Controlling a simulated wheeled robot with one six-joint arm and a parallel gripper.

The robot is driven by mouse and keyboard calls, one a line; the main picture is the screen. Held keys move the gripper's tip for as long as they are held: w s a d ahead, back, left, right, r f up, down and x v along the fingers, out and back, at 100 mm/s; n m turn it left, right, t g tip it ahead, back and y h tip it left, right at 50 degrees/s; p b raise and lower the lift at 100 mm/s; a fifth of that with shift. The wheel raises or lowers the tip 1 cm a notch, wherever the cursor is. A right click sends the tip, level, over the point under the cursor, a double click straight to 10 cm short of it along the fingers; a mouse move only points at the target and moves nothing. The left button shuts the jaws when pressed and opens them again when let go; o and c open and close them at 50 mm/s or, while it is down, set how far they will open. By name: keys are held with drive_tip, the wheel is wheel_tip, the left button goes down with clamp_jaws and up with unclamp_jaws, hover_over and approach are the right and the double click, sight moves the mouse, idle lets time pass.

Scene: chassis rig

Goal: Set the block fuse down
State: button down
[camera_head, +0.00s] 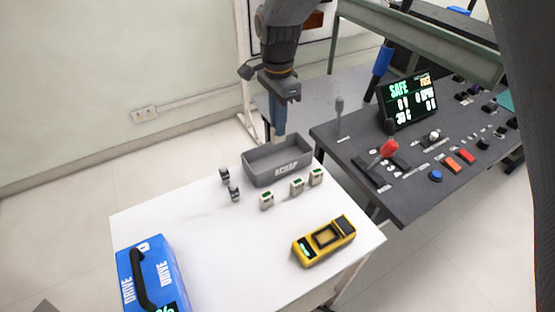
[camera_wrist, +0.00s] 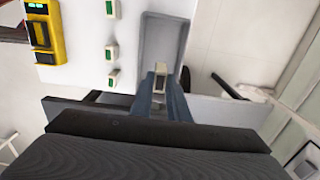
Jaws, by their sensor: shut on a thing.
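My gripper (camera_head: 278,132) points down at the back of the grey tray (camera_head: 279,175). In the wrist view its blue fingers (camera_wrist: 160,84) are shut on a small pale block fuse (camera_wrist: 160,69). This fuse appears over the tray's near end in that view; I cannot tell its height above the tray floor. In the head view the held fuse is hidden or too small to make out. Three similar white-and-green block fuses (camera_head: 297,187) stand on the white table in front of the tray, apart from each other; they also show in the wrist view (camera_wrist: 111,52).
Two small dark-and-grey parts (camera_head: 234,192) stand left of the tray. A yellow meter (camera_head: 324,241) and a blue DRIVE case (camera_head: 151,277) are on the white table (camera_head: 215,245). A dark control console (camera_head: 420,160) with a SAFE display (camera_head: 408,98) stands at the right.

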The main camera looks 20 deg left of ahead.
drive_tip(key=shift+f+p, duration=1.4)
drive_tip(key=shift+f, duration=3.35)
drive_tip(key=shift+f, duration=0.1)
drive_tip(key=c, duration=1.7)
unclamp_jaws()
